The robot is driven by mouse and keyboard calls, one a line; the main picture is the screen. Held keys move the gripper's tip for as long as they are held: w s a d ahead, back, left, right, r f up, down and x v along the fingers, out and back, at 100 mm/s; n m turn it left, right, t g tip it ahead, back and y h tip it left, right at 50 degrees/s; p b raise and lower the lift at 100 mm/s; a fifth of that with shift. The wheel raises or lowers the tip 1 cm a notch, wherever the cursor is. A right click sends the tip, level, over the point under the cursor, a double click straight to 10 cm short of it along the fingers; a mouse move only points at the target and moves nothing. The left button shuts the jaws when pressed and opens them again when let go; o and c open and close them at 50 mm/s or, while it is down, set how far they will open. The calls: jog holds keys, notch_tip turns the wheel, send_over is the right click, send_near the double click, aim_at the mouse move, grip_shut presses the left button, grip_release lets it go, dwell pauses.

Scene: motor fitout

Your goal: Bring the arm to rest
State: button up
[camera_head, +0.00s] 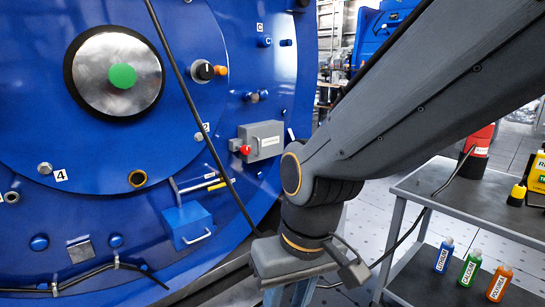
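My arm reaches in from the upper right and bends at a dark joint in the middle of the head view. Its wrist points down, and my gripper (288,293) hangs below it at the bottom edge. The gripper's grey body and the upper parts of its fingers show. The fingertips are cut off by the picture's edge, so I cannot see whether it is open or shut, or whether it holds anything.
A large blue motor housing (255,185) fills the left, with a green-centred disc (122,76), a red-knobbed grey box (262,140) and a blue handled box (187,225). A grey cart (458,205) stands right, with several bottles on its lower shelf. Tiled floor shows between.

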jog(key=s+a+r+n, duration=0.1)
jog(key=s+a+r, duration=0.15)
jog(key=s, duration=0.25)
jog(key=d+r+m+p, duration=0.2)
jog(key=d+r+p, duration=0.7)
jog(key=p, duration=0.8)
jog(key=d+r+m+h+p, duration=0.1)
jog(key=d+r+m+p, duration=0.2)
jog(key=d+r+p, duration=0.7)
notch_tip(320, 180, up, 6)
jog(key=p, duration=0.7)
jog(key=shift+w+d+m+g+h, duration=0.15)
jog(key=shift+d+m+g+h, duration=0.15)
jog(key=shift+g, duration=0.1)
